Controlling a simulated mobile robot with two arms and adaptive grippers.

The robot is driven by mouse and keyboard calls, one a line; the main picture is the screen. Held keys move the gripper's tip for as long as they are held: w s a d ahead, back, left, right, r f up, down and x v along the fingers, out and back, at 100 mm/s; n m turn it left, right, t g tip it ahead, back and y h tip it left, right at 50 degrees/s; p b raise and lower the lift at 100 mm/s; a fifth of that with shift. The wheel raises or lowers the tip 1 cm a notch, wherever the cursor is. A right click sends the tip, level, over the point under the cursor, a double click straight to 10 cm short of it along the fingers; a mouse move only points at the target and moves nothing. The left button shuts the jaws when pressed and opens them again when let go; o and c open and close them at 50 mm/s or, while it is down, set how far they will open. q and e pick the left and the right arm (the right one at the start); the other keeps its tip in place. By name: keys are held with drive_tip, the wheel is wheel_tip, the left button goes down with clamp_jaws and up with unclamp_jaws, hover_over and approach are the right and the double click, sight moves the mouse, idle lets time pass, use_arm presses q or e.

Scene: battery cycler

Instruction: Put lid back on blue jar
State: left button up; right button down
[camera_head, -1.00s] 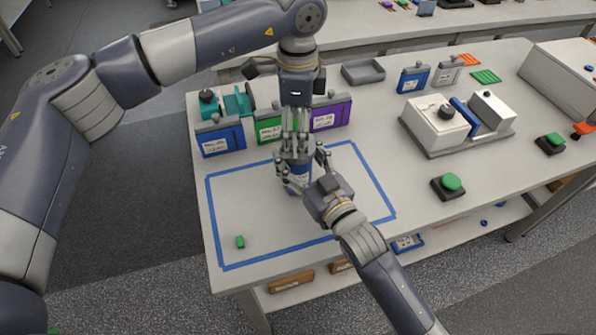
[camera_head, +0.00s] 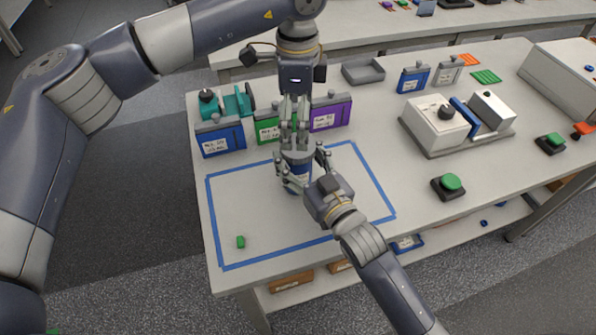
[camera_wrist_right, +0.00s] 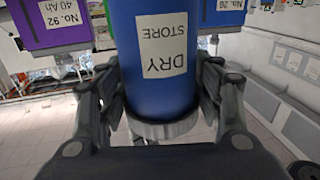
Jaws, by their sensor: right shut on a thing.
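The blue jar (camera_head: 297,178) stands inside the blue tape outline on the table. In the right wrist view, which is upside down, the jar (camera_wrist_right: 160,80) has a "DRY STORE" label and a grey ring (camera_wrist_right: 165,129) at its top end. In the head view the grey lid (camera_head: 296,156) appears at the jar's top; whether it is fully seated cannot be told. My right gripper (camera_head: 306,170) is shut on the jar from the front right. My left gripper (camera_head: 294,146) points straight down above the lid; its fingertips are too small to judge.
Blue (camera_head: 221,138), green (camera_head: 268,130) and purple (camera_head: 331,114) boxes stand close behind the jar. A white device (camera_head: 437,125) and green button (camera_head: 451,182) are right. The front of the taped area is mostly clear.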

use_arm(q)
wheel_tip(320, 180, up, 11)
idle(0.3)
use_arm(e)
drive_tip(key=shift+c, duration=1.9)
unclamp_jaws()
drive_tip(key=v, duration=1.2)
